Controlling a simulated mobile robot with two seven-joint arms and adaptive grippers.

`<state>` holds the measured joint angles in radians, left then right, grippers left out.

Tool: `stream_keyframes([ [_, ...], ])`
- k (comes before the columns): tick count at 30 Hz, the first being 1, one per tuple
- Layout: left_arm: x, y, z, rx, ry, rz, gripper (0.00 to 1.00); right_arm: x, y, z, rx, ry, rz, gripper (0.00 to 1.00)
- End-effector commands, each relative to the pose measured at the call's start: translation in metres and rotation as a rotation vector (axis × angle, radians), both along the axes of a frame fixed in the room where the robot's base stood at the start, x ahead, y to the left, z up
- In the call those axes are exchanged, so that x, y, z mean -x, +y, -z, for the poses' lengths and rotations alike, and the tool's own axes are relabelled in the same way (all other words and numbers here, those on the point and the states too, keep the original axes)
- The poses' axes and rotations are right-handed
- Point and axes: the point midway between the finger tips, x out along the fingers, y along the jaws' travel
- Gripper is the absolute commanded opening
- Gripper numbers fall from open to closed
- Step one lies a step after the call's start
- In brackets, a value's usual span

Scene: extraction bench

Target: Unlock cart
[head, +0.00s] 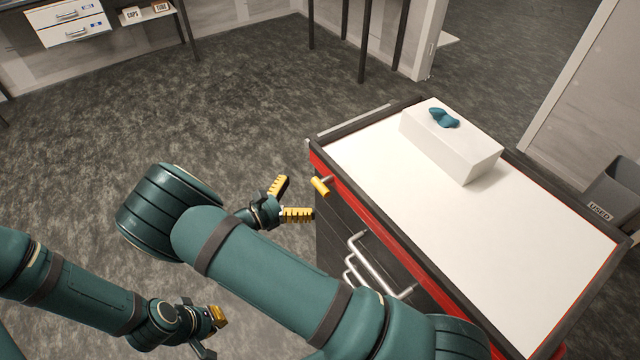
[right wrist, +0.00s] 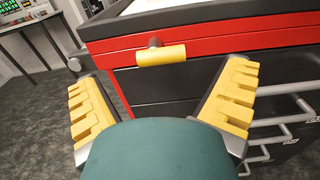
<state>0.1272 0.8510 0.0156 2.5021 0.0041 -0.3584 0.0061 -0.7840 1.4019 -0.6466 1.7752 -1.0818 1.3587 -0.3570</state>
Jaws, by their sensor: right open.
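The cart (head: 400,170) has a white top, a red band and dark drawers with silver handles. A yellow lock handle (head: 319,186) sticks out from its red band near the far left corner. It also shows in the right wrist view as a horizontal yellow bar on a dark stem (right wrist: 161,55). My right gripper (head: 296,200) is open and empty just left of the yellow handle; in the right wrist view the handle lies ahead, between and beyond the two yellow fingers, apart from them. My left gripper (head: 214,330) is low at the lower left; its jaws are too small and partly hidden to judge.
A white box (head: 450,150) with a teal object (head: 444,118) on it stands on the cart top. A grey bin (head: 612,195) marked USED is at the right. White drawers (head: 66,20) stand at the back left. The floor left of the cart is clear.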

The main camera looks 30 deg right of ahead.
Motion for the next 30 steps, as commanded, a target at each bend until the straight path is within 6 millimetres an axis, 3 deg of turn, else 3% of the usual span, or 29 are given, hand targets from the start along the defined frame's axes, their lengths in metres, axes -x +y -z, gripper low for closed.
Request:
stream_keyframes([
  [3,0.000,0.000,0.001,0.000,0.001,0.000,0.00,-0.003,-0.024,0.000,0.000,0.000,0.003,0.96],
  [10,0.001,0.000,0.002,0.000,0.002,0.001,0.00,-0.007,-0.054,0.000,0.000,0.001,0.002,0.96],
  [23,0.001,0.000,0.002,0.000,0.002,0.001,0.00,-0.008,-0.063,0.000,-0.002,0.000,0.001,0.96],
  [29,0.001,0.000,0.002,0.000,0.002,0.001,0.00,-0.008,-0.062,0.000,-0.002,0.000,0.001,0.30],
  [30,0.001,0.000,0.002,0.000,0.002,0.001,0.00,-0.008,-0.062,0.000,-0.002,0.000,0.001,0.27],
])
